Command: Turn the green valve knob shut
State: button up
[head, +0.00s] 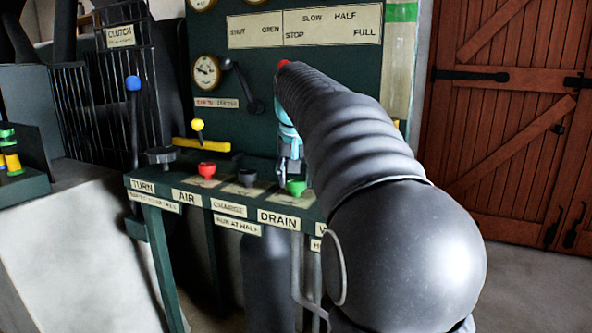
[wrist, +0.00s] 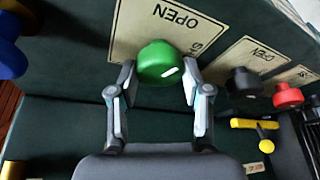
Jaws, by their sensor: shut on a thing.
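The green valve knob (head: 296,187) stands on the green bench shelf above the DRAIN label in the head view. In the wrist view the green knob (wrist: 160,60) sits on a cream plate (wrist: 125,42) marked OPEN. My gripper (wrist: 159,74) has one finger on each side of the knob and is shut on it. In the head view my gripper (head: 290,150) comes down from above onto the knob, partly hidden by my arm. The knob's stem is hidden beneath its head.
A black knob (wrist: 243,82) and a red knob (wrist: 287,96) stand in the same row. A yellow handle (head: 203,145) and a yellow-topped lever (head: 197,125) are behind them. A blue knob (wrist: 10,50) is at the wrist view's left edge. The upright panel (head: 300,60) stands behind.

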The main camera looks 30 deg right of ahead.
jog(key=m+g+h+p, duration=0.1)
jog(key=m+p, duration=0.1)
jog(key=m, duration=0.1)
jog(key=shift+a+r+m, duration=0.1)
jog(key=shift+m, duration=0.2)
jog(key=m+g+h+p, duration=0.1)
jog(key=m+p, duration=0.1)
jog(key=m, duration=0.1)
jog(key=shift+w+m+p, duration=0.15)
jog(key=shift+m+p, duration=0.15)
jog(key=shift+p, duration=0.05)
jog(key=m+g+p, duration=0.1)
jog(key=m, duration=0.1)
jog(key=shift+m, duration=0.4)
jog(key=shift+w+f+m+g, duration=0.15)
jog(key=shift+m+g, duration=0.55)
jog(key=shift+m, duration=1.2)
jog(key=o, duration=1.2)
jog(key=shift+c, duration=0.2)
